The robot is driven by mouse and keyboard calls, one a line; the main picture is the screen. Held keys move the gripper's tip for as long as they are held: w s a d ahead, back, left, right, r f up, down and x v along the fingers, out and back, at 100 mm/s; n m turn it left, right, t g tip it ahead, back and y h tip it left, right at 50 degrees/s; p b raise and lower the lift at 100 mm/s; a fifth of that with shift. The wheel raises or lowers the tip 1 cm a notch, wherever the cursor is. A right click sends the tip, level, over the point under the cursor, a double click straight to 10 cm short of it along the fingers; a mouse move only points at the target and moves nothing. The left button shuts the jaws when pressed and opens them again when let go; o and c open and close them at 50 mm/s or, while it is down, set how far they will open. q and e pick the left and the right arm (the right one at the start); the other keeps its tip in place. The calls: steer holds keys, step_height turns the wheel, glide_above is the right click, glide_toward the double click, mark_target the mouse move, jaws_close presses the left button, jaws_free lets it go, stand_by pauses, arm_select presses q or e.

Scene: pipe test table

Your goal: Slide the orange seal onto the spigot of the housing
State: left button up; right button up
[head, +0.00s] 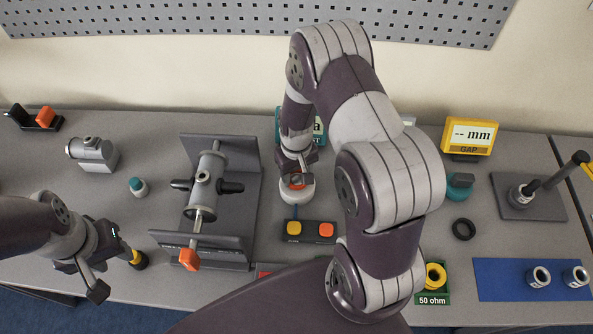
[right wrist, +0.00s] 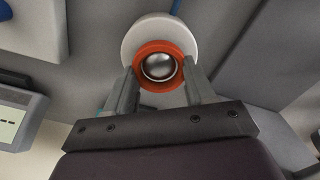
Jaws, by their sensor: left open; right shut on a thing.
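My right gripper (head: 297,178) is shut on the orange seal (right wrist: 143,62), a ring held between its two fingers in the right wrist view. The seal also shows as a small orange patch in the head view (head: 301,184). A shiny silver rounded part (right wrist: 158,66) shows through the ring, over a white round base (right wrist: 136,32); whether the ring touches either is not clear. A grey pipe housing (head: 205,187) with a short upright round port lies in a dark fixture, left of my right gripper. My left gripper (head: 118,268) is open and empty at the front left.
A box with yellow and orange buttons (head: 309,230) stands in front of the white base. Another grey fitting (head: 90,150) is at the left. A black ring (head: 463,229) lies right of my right arm, which hides the table's middle. A gap display (head: 469,136) stands behind.

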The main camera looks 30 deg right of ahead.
steer(key=shift+f, duration=0.4)
stand_by(0.4)
steer(key=shift+f, duration=0.2)
stand_by(0.3)
stand_by(0.4)
steer(key=o, duration=1.1)
step_height(320, 180, up, 13)
steer(key=b, duration=0.1)
steer(key=shift+f+b, duration=0.15)
steer(key=shift+b, duration=0.2)
